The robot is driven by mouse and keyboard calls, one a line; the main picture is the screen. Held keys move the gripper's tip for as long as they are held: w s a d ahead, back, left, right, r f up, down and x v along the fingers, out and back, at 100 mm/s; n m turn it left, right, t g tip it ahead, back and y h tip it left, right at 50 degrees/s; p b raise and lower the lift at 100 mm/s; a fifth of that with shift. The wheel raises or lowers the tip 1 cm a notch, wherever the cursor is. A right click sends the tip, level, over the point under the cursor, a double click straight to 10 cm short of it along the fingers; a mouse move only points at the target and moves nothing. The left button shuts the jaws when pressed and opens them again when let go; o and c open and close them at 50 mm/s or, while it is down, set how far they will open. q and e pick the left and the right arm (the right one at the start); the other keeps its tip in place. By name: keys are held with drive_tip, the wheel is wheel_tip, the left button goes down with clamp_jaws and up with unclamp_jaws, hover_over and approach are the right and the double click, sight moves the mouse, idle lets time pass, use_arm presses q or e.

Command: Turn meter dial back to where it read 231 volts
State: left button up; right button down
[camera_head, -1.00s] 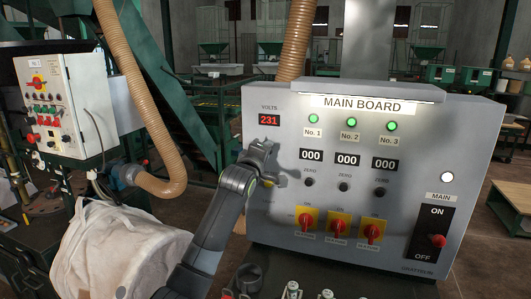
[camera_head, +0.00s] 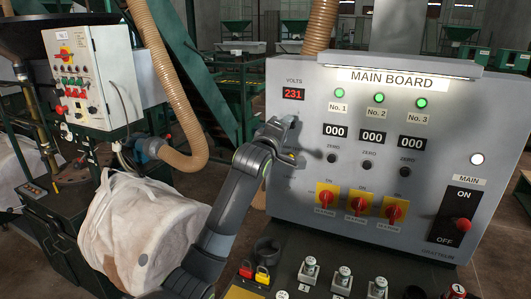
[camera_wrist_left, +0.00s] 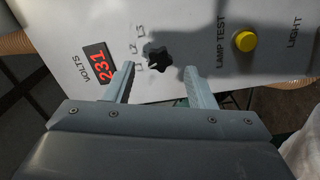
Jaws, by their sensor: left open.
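The grey main board (camera_head: 315,170) has a red VOLTS display (camera_head: 293,94) reading 231. In the left wrist view the display (camera_wrist_left: 97,64) also reads 231, turned on its side. The black meter dial (camera_wrist_left: 157,57) sits beside it, with L1, L2 and L3-style marks around part of it. My left gripper (camera_head: 290,140) is at the board's left part, below the display, and hides the dial in the head view. In the wrist view its open fingers (camera_wrist_left: 163,82) stand either side of the dial, nearer the camera. I cannot tell whether they touch it.
A yellow lamp test button (camera_wrist_left: 245,41) is to the right of the dial in the wrist view. Red-on-yellow switches (camera_head: 359,203) and a MAIN switch (camera_head: 463,225) are on the board. A console with knobs (camera_head: 310,267) lies below.

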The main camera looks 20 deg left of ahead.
use_arm(q)
drive_tip(key=s+b, duration=0.3)
drive_tip(key=s, duration=1)
drive_tip(key=shift+s+a, duration=0.2)
drive_tip(key=shift+s, duration=0.05)
drive_tip(key=shift+f, duration=0.1)
